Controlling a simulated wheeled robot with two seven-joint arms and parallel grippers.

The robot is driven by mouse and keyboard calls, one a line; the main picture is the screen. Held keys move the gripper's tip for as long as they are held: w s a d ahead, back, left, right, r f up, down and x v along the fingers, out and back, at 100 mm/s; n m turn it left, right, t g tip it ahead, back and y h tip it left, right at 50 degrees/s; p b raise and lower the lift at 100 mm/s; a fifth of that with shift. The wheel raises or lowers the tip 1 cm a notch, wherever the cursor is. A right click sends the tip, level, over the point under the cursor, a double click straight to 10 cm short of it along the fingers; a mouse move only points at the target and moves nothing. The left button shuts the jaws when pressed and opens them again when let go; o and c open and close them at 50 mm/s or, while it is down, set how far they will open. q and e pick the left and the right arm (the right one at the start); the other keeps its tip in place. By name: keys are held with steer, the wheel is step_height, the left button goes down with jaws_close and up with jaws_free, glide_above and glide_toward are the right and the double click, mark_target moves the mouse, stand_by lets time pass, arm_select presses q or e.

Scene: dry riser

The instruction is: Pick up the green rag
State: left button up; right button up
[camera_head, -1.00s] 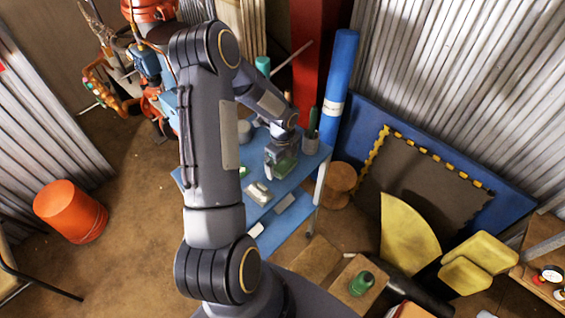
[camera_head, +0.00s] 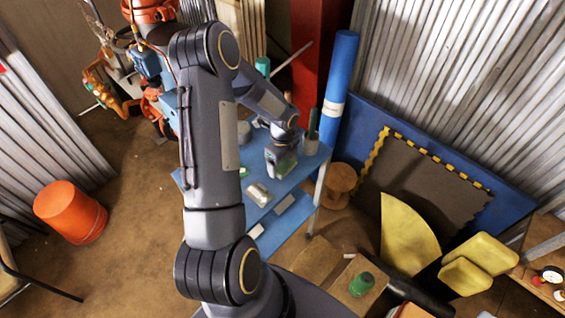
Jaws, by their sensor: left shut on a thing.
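My left arm reaches across the middle of the head view to the blue table (camera_head: 303,177). My left gripper (camera_head: 281,170) is over the tabletop, near its right side. It is shut on the green rag (camera_head: 284,166), which shows as a small green patch at the fingers. Most of the rag is hidden by the gripper, and I cannot tell whether it touches the table. My right gripper is not in view.
A whitish object (camera_head: 258,194) lies on the table in front of the gripper. A cup (camera_head: 311,143) holding a dark green item stands behind it. A blue roll (camera_head: 338,88) stands behind the table.

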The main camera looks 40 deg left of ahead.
arm_select(q)
step_height(320, 180, up, 3)
steer(key=shift+w+f, duration=0.1)
steer(key=shift+f, duration=0.05)
steer(key=s+a+r+b, duration=0.1)
steer(key=s+a+r, duration=0.1)
steer(key=s+r, duration=0.3)
steer(key=s+a+r+b, duration=0.1)
steer(key=s+r, duration=0.3)
steer(key=s, duration=0.4)
steer(key=shift+s+a+r, duration=0.2)
steer(key=shift+a+r, duration=0.15)
steer(key=shift+a, duration=0.55)
